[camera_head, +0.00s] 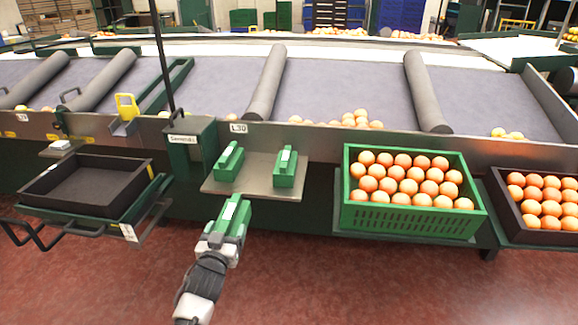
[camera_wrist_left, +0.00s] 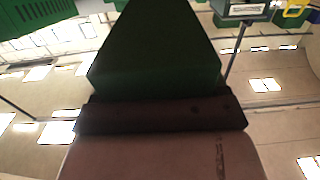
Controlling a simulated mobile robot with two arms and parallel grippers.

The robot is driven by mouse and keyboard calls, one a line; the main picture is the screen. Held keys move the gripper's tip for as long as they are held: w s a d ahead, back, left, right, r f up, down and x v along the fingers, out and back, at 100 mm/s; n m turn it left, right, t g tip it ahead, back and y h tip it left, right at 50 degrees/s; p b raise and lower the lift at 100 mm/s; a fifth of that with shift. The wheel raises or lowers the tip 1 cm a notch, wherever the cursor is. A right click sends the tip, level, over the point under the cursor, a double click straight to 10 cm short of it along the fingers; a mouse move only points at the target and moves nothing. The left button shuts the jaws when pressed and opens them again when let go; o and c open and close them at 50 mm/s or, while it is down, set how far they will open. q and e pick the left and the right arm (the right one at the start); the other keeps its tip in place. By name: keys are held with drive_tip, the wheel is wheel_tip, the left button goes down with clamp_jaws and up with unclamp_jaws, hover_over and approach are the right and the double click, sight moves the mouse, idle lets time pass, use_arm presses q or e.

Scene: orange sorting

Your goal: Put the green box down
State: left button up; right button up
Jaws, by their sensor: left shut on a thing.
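My left gripper (camera_head: 226,238) is shut on a green box (camera_head: 233,215) with a white label on top. It holds the box in front of the small metal shelf (camera_head: 256,172), nearer to me than the shelf's front edge. In the left wrist view the held green box (camera_wrist_left: 157,45) fills the middle, close to the camera. Two similar green boxes stand on the shelf, one at the left (camera_head: 229,163) and one at the right (camera_head: 285,168), with bare shelf between them. My right gripper is in neither view.
A green crate of oranges (camera_head: 412,222) stands right of the shelf, with a dark crate of oranges (camera_head: 545,228) beyond it. An empty black tray (camera_head: 88,185) is at the left. A grey-green control box (camera_head: 190,150) stands beside the shelf. The conveyor (camera_head: 340,85) runs behind.

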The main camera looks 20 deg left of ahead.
use_arm(q)
drive_tip(key=s+d+r+m+h+p, duration=0.2)
drive_tip(key=s+d+r+p, duration=0.8)
drive_tip(key=s+d+r, duration=0.5)
drive_tip(key=s+r+h, duration=0.1)
drive_tip(key=s, duration=0.3)
drive_tip(key=shift+r, duration=0.1)
